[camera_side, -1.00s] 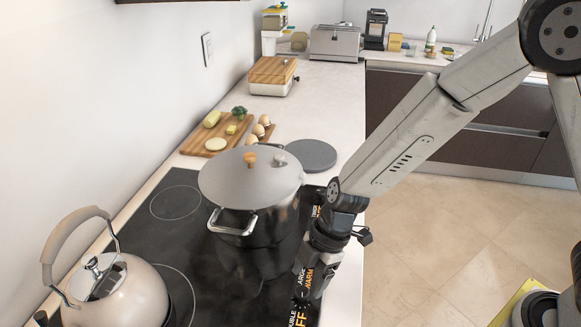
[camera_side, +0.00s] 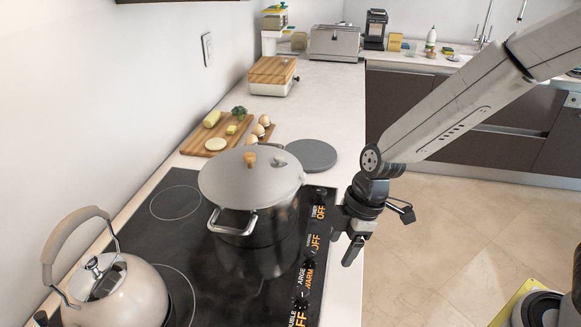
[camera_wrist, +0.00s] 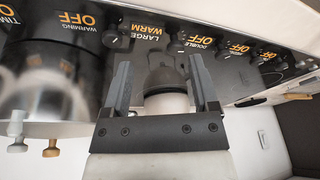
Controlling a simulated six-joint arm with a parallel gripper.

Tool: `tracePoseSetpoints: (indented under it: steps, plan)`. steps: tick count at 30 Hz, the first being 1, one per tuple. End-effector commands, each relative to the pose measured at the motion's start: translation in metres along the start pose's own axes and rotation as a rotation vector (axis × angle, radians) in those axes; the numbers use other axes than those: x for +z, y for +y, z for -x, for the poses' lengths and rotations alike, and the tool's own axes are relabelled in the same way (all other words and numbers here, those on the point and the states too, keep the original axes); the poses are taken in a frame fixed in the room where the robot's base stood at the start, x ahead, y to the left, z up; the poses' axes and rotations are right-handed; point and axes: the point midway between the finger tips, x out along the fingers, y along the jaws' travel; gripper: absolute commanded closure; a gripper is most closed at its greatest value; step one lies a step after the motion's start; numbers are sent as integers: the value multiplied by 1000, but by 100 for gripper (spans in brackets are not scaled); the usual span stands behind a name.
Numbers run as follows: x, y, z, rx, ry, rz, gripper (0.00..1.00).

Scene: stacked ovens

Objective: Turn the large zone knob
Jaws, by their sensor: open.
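In the side view my gripper (camera_side: 346,250) is to the right of the cooktop's front control strip, by the counter edge and apart from the knobs. In the wrist view its two fingers (camera_wrist: 160,62) are spread, with no knob held between them. The large zone knob (camera_side: 310,262) is small and black; its orange label reads LARGE WARM. In the wrist view this knob (camera_wrist: 113,38) is by the left fingertip, beside that label. The DOUBLE label and the other readable labels show OFF.
A lidded steel pot (camera_side: 250,190) stands on the black cooktop (camera_side: 180,232), close to the knob strip. A kettle (camera_side: 115,290) is at front left. A cutting board (camera_side: 195,145) with food and a grey round plate (camera_side: 311,155) lie behind. Open floor is to the right.

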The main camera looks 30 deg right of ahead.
Motion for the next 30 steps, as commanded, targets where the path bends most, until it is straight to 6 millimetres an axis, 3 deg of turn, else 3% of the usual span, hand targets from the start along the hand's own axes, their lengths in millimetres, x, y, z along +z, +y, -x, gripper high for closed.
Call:
tracePoseSetpoints:
  steps: [30]
  plan:
    - [73, 10, 30, 162, -68, -567, 24]
